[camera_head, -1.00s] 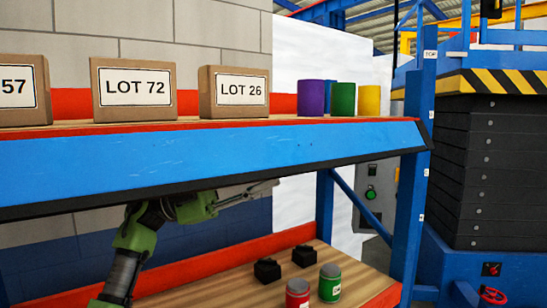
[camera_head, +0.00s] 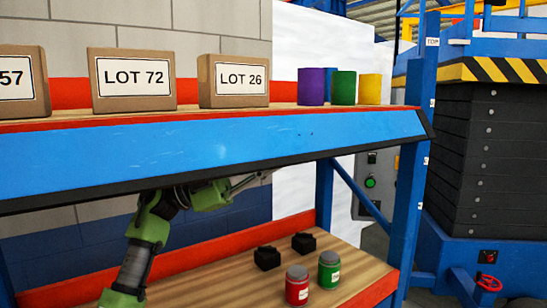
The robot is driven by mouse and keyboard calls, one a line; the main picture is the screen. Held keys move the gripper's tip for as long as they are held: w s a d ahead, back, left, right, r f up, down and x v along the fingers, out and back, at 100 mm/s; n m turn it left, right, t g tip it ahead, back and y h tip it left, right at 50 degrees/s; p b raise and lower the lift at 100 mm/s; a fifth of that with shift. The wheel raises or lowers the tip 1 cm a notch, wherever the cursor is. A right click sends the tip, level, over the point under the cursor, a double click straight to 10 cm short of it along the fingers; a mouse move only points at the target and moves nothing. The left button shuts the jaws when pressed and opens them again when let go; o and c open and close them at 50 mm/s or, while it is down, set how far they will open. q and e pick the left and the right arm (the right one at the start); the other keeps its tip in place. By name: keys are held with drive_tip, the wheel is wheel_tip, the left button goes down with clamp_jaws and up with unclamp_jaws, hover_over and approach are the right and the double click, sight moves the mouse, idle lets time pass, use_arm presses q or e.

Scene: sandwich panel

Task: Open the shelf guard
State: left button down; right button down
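The shelf guard (camera_head: 215,152) is a long blue panel with a black lower edge along the front of the upper shelf. It slants outward at its right end. My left arm rises from the lower left, and its upper part passes behind the guard's lower edge. The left gripper (camera_head: 248,183) shows only as a thin grey part just under that edge; the rest is hidden, so its opening and any contact with the guard cannot be told. My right gripper is not in view.
Boxes marked LOT 72 (camera_head: 131,80) and LOT 26 (camera_head: 233,81) and purple, green and yellow cups (camera_head: 343,88) stand on the upper shelf. Red (camera_head: 297,285) and green (camera_head: 329,269) jars and two black blocks (camera_head: 267,258) stand below. A blue post (camera_head: 408,215) is at the right.

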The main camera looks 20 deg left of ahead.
use_arm(q)
drive_tip(key=shift+s+d+n+t+h+p, duration=0.15)
drive_tip(key=shift+s+d+n+t+p, duration=0.15)
drive_tip(key=shift+n+t, duration=0.45)
drive_tip(key=shift+s+d+n+t+h+p, duration=0.2)
drive_tip(key=shift+d+n+t, duration=0.25)
drive_tip(key=shift+n, duration=0.45)
drive_tip(key=shift+s+d+n+t+h+p, duration=0.15)
drive_tip(key=shift+s+d+n+t+p, duration=0.1)
drive_tip(key=shift+n+t, duration=0.55)
drive_tip(key=c, duration=2.1)
unclamp_jaws()
drive_tip(key=v, duration=1.2)
drive_tip(key=shift+w, duration=0.1)
drive_tip(key=shift+a, duration=0.1)
